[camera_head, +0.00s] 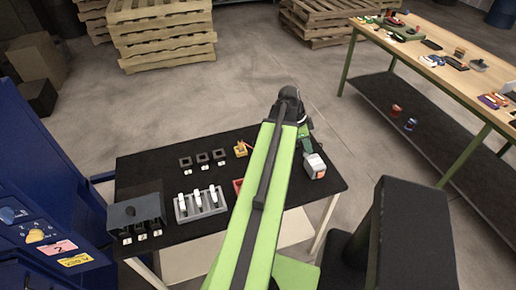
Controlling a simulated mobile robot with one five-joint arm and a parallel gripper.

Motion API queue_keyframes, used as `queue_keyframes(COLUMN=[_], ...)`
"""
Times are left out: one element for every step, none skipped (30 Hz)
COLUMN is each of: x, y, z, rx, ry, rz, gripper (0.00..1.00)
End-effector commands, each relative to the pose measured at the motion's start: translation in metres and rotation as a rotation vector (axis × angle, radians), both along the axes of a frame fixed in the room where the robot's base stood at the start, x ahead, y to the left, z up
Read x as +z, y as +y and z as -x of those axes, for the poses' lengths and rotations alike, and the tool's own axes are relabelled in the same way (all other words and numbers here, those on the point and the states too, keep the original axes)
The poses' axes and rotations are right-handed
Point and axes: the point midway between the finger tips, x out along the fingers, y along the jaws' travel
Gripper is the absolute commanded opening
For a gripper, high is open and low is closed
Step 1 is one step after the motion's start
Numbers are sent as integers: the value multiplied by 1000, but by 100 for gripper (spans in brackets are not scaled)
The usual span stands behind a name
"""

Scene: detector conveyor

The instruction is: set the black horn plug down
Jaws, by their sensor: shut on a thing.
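My green arm reaches forward over the black-topped table (150,172). My gripper (308,148) is beyond the dark wrist, near the table's right back part. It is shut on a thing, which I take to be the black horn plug. I cannot make out the plug's shape, as the fingertips and what they hold are hidden or too small. I cannot tell the gap to the table.
A white and orange block (315,166) is beside my gripper. Several small black square holders (203,158), a yellow part (240,149), a grey rack (201,204) and a grey box (136,211) stand left. A wooden workbench (455,80) is at right.

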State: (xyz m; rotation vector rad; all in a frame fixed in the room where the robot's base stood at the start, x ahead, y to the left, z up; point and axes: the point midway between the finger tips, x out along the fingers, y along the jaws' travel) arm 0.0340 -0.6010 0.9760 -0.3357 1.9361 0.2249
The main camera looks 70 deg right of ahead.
Motion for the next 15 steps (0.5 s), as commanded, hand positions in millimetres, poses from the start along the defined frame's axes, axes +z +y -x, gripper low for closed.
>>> queue_keyframes(x=[1, 1, 1, 2, 2, 2, 2, 2, 2, 2, 2, 2, 2, 1, -2], y=[-13, -19, -26, -30, -34, -38, -41, -42, -44, -44, -45, -45, -45, -45, -46], z=[-23, -36, -52, -64, -75, -88, -96, -103, -109, -112, -114, -115, -115, -116, -119], rx=[65, 104, 156, 192, 225, 264, 288, 308, 327, 336, 343, 347, 348, 348, 348], ry=[0, 0, 0, 0, 0, 1, 2, 1, 1, 3, 3, 3, 3, 2, 2], rz=[0, 1, 1, 0, 1, 2, 2, 2, 2, 2, 2, 2, 2, 2, 2], gripper=[0, 0, 0, 0, 0, 0, 0, 0, 0, 0, 0, 0, 0, 0, 0])
